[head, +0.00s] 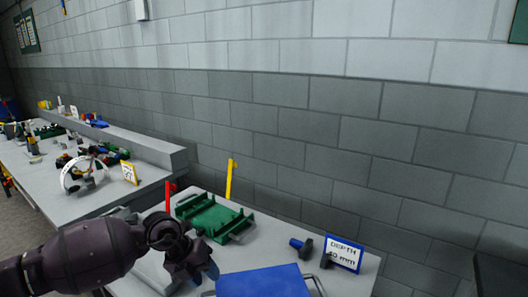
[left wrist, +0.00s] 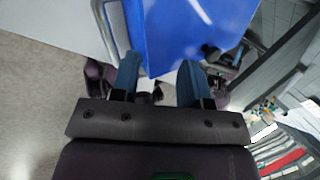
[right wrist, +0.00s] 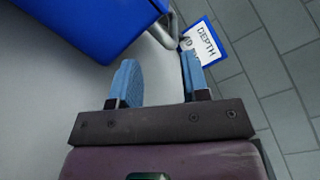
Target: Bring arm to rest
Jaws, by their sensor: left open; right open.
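My left gripper (head: 205,272) hangs over the near end of the grey table, to the left of a blue flat-topped object (head: 265,282). In the left wrist view its two blue fingers (left wrist: 158,75) are apart with nothing held between them. The blue object (left wrist: 190,30) lies beyond them there. In the right wrist view my right gripper (right wrist: 158,68) is open and empty above the grey surface. The blue object (right wrist: 80,20) is at upper left there, and a sign reading DEPTH (right wrist: 203,42) is beyond the right finger. I cannot make out the right gripper in the head view.
A green tray (head: 212,217) lies behind my left gripper, between a red post (head: 168,197) and a yellow post (head: 229,180). A blue-framed depth sign (head: 343,253) stands at right beside a dark-and-blue part (head: 302,246). Another cluttered table (head: 100,190) is at left. A block wall stands behind.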

